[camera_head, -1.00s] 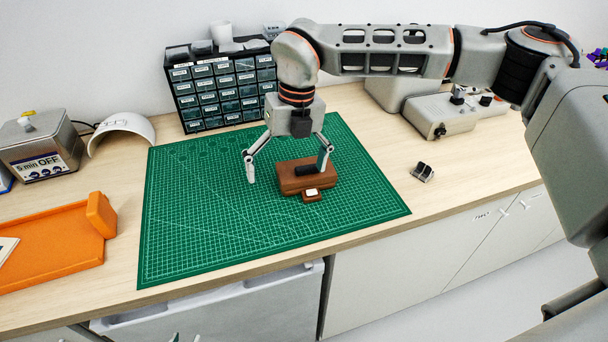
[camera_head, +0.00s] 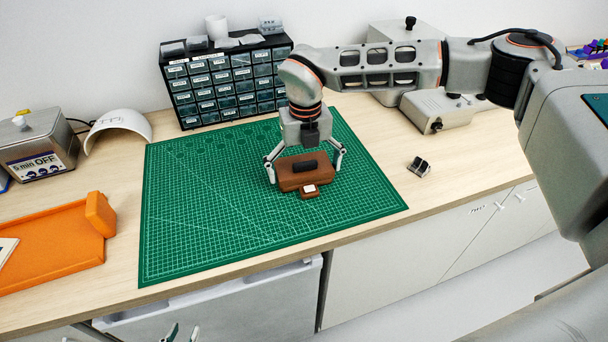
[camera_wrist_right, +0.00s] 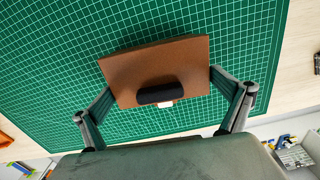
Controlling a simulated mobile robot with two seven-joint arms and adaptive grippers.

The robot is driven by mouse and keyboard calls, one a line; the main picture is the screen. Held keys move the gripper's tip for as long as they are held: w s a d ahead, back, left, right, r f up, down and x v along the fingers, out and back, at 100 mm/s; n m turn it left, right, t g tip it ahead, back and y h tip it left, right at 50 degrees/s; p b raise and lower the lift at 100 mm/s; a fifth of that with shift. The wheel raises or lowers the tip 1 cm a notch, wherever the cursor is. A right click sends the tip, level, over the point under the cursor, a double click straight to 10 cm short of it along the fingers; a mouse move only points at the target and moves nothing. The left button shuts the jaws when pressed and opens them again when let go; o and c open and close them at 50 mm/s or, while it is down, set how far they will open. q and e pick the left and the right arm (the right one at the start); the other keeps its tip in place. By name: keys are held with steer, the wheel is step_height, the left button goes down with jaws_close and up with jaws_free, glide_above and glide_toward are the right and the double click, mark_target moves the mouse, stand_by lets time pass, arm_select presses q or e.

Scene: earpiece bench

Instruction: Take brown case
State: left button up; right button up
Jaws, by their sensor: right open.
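The brown case (camera_head: 290,181) lies on the green cutting mat (camera_head: 200,225), with a dark oblong piece on top and a small brown part with a white patch at its front edge. My right gripper (camera_head: 305,176) is open above it, one finger on either side of the case. In the right wrist view, the case (camera_wrist_right: 190,65) sits between the spread fingers of the gripper (camera_wrist_right: 161,88); whether they touch it, I cannot tell. My left gripper (camera_head: 182,333) shows only its tips at the bottom edge, apart and away from the case.
A drawer cabinet (camera_head: 228,85) stands behind the mat. An orange tray (camera_head: 50,250) and a box reading "5 min OFF" (camera_head: 40,150) are at the left. A grey device (camera_head: 440,112) and a small dark item (camera_head: 419,167) are at the right. The mat's left half is clear.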

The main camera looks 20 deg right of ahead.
steer(key=c, duration=1.1)
steer(key=shift+r+p, duration=0.7)
steer(key=shift+r, duration=10.85)
